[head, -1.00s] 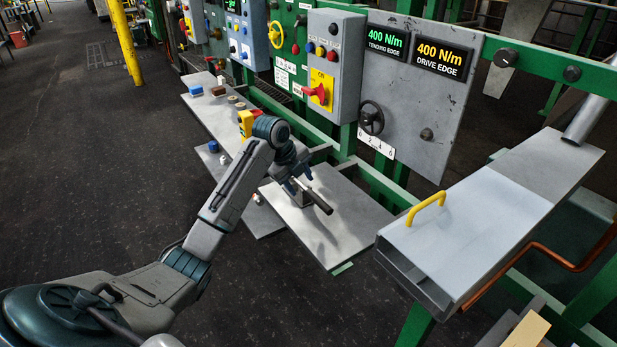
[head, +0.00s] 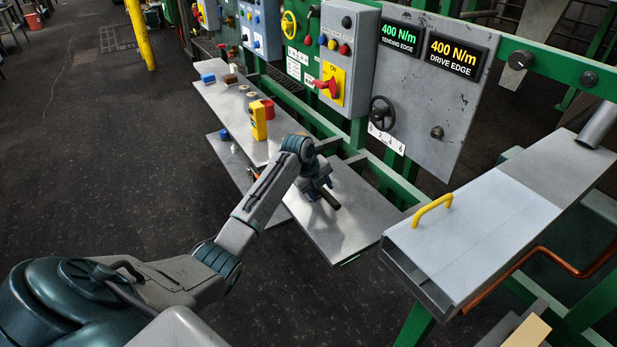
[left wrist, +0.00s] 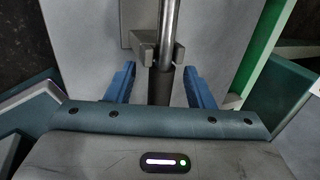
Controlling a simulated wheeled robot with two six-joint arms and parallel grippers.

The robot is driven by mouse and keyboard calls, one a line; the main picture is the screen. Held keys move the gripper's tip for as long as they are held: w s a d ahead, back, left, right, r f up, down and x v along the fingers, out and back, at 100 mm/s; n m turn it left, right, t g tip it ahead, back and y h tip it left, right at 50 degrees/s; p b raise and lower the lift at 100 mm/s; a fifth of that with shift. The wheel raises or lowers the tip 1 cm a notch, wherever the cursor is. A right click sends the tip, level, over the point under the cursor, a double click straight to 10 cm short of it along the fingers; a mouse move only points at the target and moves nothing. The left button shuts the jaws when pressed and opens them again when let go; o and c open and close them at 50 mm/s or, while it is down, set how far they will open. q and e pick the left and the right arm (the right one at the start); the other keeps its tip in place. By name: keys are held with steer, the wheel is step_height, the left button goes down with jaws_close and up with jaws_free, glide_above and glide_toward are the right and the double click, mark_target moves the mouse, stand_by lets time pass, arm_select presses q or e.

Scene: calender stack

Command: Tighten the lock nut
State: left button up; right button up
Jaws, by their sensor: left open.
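A handle with a bright metal shaft and a dark grip (left wrist: 160,88) stands out from a grey block (left wrist: 142,45) in the left wrist view. The dark end of the grip (head: 329,199) shows in the head view, over a grey plate (head: 350,225). My left gripper (left wrist: 160,82) is open, its two blue fingers on either side of the dark grip, with a gap on both sides. In the head view, my left gripper (head: 318,189) hides most of the handle. I cannot make out a lock nut for certain. My right gripper is out of view.
A yellow pendant (head: 258,121) and small parts stand on the long shelf (head: 222,105) behind my arm. A control panel with a small handwheel (head: 382,112) rises at the back. A box with a yellow handle (head: 432,210) is at the right.

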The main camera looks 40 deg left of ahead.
arm_select(q)
steer(key=shift+w+f, duration=0.1)
jaws_close()
stand_by(0.3)
